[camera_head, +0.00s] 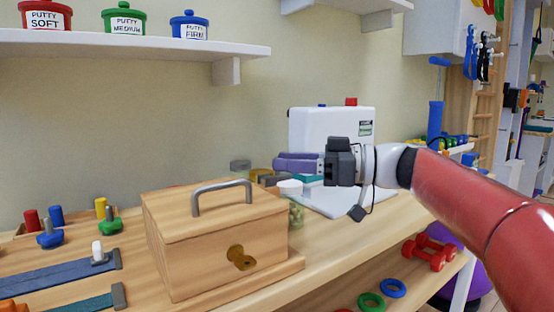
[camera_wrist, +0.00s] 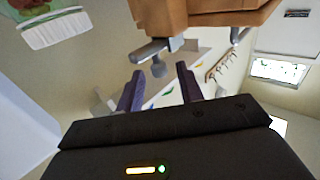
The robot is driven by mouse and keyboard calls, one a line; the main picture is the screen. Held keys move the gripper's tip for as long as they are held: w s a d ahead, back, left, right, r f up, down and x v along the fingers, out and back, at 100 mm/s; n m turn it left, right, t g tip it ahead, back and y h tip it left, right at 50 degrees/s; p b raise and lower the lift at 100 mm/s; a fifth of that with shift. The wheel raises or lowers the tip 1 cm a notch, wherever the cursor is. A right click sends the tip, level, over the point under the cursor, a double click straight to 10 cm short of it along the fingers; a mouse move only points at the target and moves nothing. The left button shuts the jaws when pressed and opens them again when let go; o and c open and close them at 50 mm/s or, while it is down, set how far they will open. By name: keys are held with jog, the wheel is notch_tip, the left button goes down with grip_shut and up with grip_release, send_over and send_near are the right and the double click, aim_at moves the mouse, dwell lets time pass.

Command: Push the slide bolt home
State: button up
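My gripper (camera_head: 278,164) is above the table behind the wooden box, with its purple fingers pointing left. In the wrist view my gripper (camera_wrist: 158,72) has its fingers apart and nothing clamped between them. A grey bar (camera_wrist: 146,52) with a rounded knob (camera_wrist: 158,69) shows just beyond the fingertips, beside a wooden block (camera_wrist: 205,12); it may be the slide bolt, but I cannot tell for sure. Contact between fingers and knob cannot be made out.
The wooden box (camera_head: 205,245) with a grey handle (camera_head: 222,187) and brass plate (camera_head: 240,257) stands in front. A jar with a white lid (camera_head: 290,187) is behind it. A white case (camera_head: 318,128) stands at the back. Blue strips and pegs lie at left.

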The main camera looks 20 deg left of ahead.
jog(key=shift+s+a, duration=0.1)
jog(key=shift+a, duration=1.2)
grip_shut()
